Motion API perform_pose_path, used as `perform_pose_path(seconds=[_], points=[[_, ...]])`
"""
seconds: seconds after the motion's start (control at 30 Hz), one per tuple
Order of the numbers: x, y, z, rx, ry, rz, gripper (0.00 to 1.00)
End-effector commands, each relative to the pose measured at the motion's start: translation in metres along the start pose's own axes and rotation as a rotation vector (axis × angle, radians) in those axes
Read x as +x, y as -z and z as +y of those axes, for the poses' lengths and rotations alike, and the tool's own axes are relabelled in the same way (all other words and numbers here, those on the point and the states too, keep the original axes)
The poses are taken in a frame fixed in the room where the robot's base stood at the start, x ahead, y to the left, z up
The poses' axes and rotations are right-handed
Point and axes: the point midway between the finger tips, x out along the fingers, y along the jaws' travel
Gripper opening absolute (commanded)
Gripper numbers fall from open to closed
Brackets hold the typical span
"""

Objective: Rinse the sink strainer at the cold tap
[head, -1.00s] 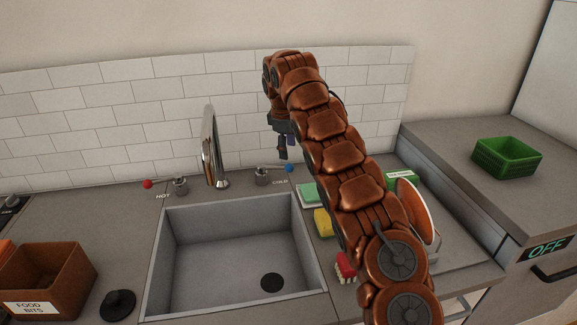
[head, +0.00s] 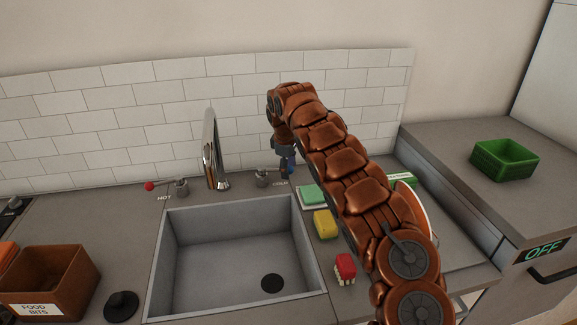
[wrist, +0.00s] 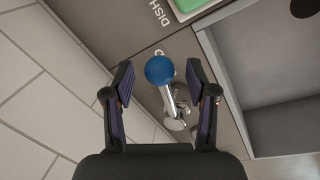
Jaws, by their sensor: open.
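The cold tap's lever (head: 262,178) stands right of the chrome spout (head: 212,150). Its blue ball end (wrist: 160,70) appears between my gripper's (wrist: 160,80) two open fingers in the wrist view, with a gap on both sides. In the head view my gripper (head: 285,168) is low over the COLD label and partly covers the ball. A black knobbed disc (head: 121,306) sits on the counter left of the sink.
The hot tap with a red ball (head: 149,186) is left of the spout. Green (head: 313,195), yellow (head: 324,224) and red (head: 345,266) cleaning items line the sink's right side. A brown FOOD BITS bin (head: 50,282) is at left. The tiled wall (head: 130,125) is close behind.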

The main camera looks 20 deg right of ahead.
Motion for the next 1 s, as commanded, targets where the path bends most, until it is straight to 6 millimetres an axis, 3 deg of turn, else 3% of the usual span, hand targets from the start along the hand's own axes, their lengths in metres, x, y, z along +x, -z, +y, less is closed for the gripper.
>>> perform_pose_path(seconds=[0.23,0.77,1.0], points=[[0.0008,-0.0003,0.0002,0.001,0.0,0.0,0.57],[0.0008,-0.0005,0.0002,0.001,0.0,0.0,0.02],[0.0008,-0.0006,0.0002,0.001,0.0,-0.001,0.0]])
